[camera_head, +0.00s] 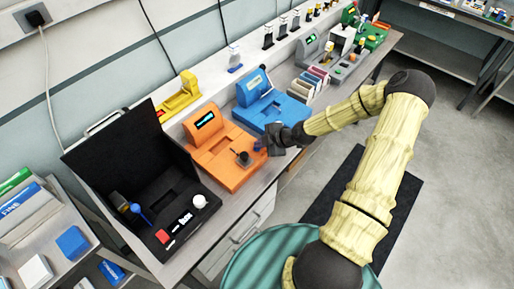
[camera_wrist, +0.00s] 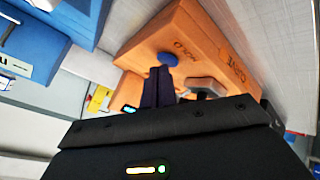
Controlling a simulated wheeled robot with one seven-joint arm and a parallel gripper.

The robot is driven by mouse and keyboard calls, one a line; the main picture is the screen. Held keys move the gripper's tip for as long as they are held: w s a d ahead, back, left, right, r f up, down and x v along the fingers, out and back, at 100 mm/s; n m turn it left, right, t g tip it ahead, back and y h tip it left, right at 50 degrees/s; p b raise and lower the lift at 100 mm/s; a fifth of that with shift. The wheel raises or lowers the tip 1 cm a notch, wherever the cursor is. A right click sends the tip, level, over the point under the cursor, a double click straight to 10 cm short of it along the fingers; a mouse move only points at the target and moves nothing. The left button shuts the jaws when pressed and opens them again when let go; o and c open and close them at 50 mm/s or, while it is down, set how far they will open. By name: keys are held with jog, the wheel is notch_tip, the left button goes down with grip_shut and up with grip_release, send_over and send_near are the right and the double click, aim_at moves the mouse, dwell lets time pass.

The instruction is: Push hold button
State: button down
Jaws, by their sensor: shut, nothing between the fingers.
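The orange module (camera_head: 225,172) sits on the bench, with a small lit display on its raised back and a dark knob (camera_head: 243,158) on its front part. A blue button (camera_head: 257,146) is at its right side; in the wrist view the blue button (camera_wrist: 168,59) stands beside dark lettering that seems to read HOLD. My gripper (camera_head: 264,143) is at the module's right edge, close to the button. In the wrist view my gripper (camera_wrist: 162,74) is shut and empty, its fingertips right at the button's near edge. I cannot tell whether they touch it.
A blue module (camera_head: 272,108) stands just right of the orange one. An open black case (camera_head: 165,190) with a raised lid stands to the left. A yellow device (camera_head: 180,97) is on the shelf behind. Books (camera_head: 313,80) and a grey module (camera_head: 345,68) stand farther along the bench.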

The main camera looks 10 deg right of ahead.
aim_at(260, 149)
jog(key=shift+r, duration=0.45)
dwell(0.4)
notch_tip(260, 149, up, 6)
jog(key=p, duration=0.4)
jog(key=shift+p, duration=0.35)
jog(key=shift+s, duration=0.1)
